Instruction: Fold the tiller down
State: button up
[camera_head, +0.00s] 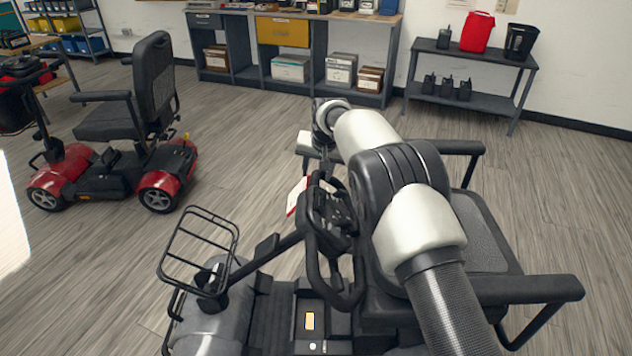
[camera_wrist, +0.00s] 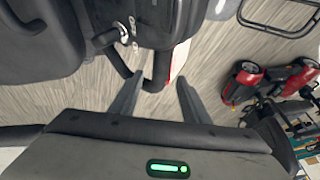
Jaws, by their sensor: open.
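The grey scooter's tiller (camera_head: 273,249) slants up from the front deck toward the seat, with its black handlebar head (camera_head: 328,215) close to the seat's front. A white and red tag (camera_head: 297,196) hangs at the head. In the wrist view the dark tiller head (camera_wrist: 155,22) and a looped bar sit beyond my gripper (camera_wrist: 160,80), with the tag (camera_wrist: 180,58) beside them. My gripper's two fingers are apart, with the loop's end showing between their tips. I cannot tell whether they touch it. In the head view my arm hides part of the seat and the fingers are not clear.
The scooter's seat (camera_head: 482,232) with armrests stands right of the tiller. A wire basket (camera_head: 200,255) is at its front. A red scooter (camera_head: 120,165) stands at the left, with open floor between. A workbench (camera_head: 300,55) and a dark shelf (camera_head: 470,75) line the wall.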

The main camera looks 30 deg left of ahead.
jog(key=shift+b+x, duration=0.3)
jog(key=shift+x, duration=1.85)
jog(key=shift+c, duration=0.3)
jog(key=shift+r, duration=0.1)
grip_shut()
